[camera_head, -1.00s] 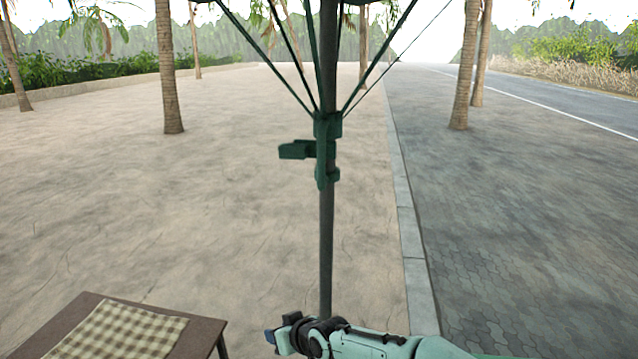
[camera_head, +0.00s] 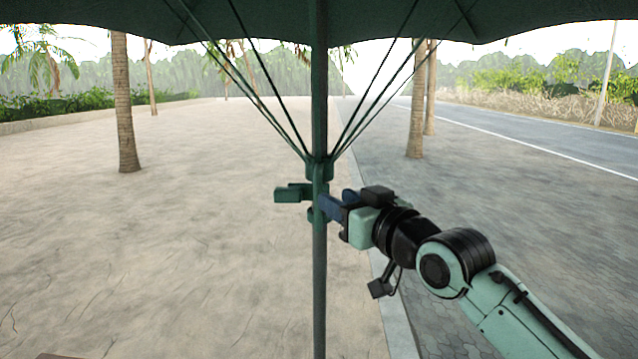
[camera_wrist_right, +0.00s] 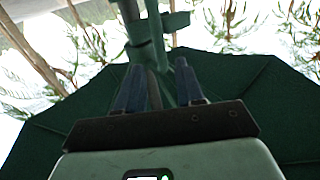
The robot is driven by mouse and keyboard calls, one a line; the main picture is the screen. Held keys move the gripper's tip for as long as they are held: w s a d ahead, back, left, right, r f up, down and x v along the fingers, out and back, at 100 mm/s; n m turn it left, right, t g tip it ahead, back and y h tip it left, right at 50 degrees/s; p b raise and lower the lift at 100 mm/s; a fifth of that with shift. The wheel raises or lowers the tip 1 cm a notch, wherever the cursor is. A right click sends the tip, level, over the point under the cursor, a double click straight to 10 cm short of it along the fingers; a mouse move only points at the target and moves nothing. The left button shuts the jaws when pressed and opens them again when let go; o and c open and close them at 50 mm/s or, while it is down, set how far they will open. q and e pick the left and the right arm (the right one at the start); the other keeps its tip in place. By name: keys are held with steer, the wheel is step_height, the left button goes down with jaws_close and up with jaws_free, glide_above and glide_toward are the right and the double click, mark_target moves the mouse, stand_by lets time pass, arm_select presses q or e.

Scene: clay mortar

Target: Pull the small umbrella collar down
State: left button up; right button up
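The dark green umbrella collar (camera_head: 319,172) sits around the dark pole (camera_head: 319,290), just below where the thin ribs meet. A green block-like tab (camera_head: 291,194) sticks out to its left. My right gripper (camera_head: 332,206) is at the collar's lower part, coming from the right, and its blue fingers partly hide it. In the right wrist view the two blue fingers (camera_wrist_right: 158,82) stand apart, with pole and green collar parts (camera_wrist_right: 151,52) between and beyond them. Contact with the collar cannot be told. My left gripper is out of view.
The green canopy (camera_head: 230,25) spreads overhead, with thin ribs (camera_head: 370,100) running down to the collar. Palm trunks (camera_head: 124,100) stand well behind. The paving around the pole is open. A small table edge (camera_head: 60,356) barely shows at the bottom left.

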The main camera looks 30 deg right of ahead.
mark_target(320, 191)
steer(key=w+p, duration=0.1)
steer(key=w, duration=0.2)
steer(key=w+p, duration=0.1)
steer(key=w, duration=0.2)
steer(key=shift+w+a+r, duration=0.15)
steer(key=shift+a+r, duration=0.05)
steer(key=shift+w+f, duration=0.2)
steer(key=shift+w, duration=0.4)
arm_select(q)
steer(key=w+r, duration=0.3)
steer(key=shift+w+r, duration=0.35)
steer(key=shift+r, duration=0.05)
arm_select(e)
steer(key=shift+s, duration=0.1)
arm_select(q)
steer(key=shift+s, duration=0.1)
arm_select(e)
jaws_close()
